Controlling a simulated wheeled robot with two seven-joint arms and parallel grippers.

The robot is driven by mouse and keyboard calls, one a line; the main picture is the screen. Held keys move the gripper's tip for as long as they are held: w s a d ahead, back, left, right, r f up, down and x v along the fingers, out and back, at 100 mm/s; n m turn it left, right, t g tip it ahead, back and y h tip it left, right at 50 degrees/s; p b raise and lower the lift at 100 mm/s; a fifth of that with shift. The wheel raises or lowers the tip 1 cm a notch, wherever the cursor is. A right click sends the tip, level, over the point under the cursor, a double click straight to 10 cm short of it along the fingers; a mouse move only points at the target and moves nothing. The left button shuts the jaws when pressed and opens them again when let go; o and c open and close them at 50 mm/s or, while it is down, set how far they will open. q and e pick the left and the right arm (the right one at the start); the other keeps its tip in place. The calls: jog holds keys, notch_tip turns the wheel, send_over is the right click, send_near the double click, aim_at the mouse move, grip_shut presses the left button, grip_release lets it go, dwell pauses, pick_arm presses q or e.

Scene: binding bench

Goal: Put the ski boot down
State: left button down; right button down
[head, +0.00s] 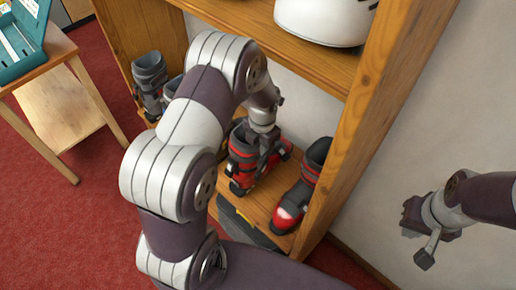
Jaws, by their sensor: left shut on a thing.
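My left gripper (264,152) reaches down into the low part of the wooden shelf unit and is shut on a red and black ski boot (242,160). The boot is upright, at or just above the bottom board (262,203); I cannot tell whether its sole touches. The gripper hides part of the boot's top. A matching red and black boot (293,203) stands to its right, beside the side panel. My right gripper (408,217) hangs at the right in front of the wall, away from the boots; its fingers are not clear.
Grey boots (149,80) stand at the left end of the shelf, partly behind my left arm. A white helmet (325,20) sits on the upper board (250,28). A wooden table (62,105) with a teal box (22,40) is at left. Red carpet is open in front.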

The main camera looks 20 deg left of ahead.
pick_arm(q)
jog(key=shift+w+f+p, duration=0.15)
jog(key=shift+f+p, duration=0.25)
jog(key=shift+f, duration=1.55)
jog(key=c, duration=1)
grip_release()
jog(key=shift+f, duration=0.1)
jog(key=shift+m, duration=0.4)
jog(key=r, duration=0.5)
jog(key=r+b, duration=0.1)
jog(key=r, duration=0.2)
jog(key=shift+s+d, duration=0.25)
jog(key=shift+s, duration=0.15)
jog(key=s+d+r+m, duration=0.1)
jog(key=s+r+m, duration=0.2)
jog(key=m, duration=0.7)
jog(key=s+d+r+m, duration=0.1)
jog(key=s+r+m, duration=0.2)
jog(key=s+m, duration=0.3)
jog(key=s+d+r+m+t, duration=0.1)
jog(key=s+r+m, duration=0.2)
jog(key=m, duration=1.2)
jog(key=shift+s+d+m+h, duration=0.1)
jog(key=shift+s+m+h, duration=0.2)
jog(key=shift+s, duration=0.8)
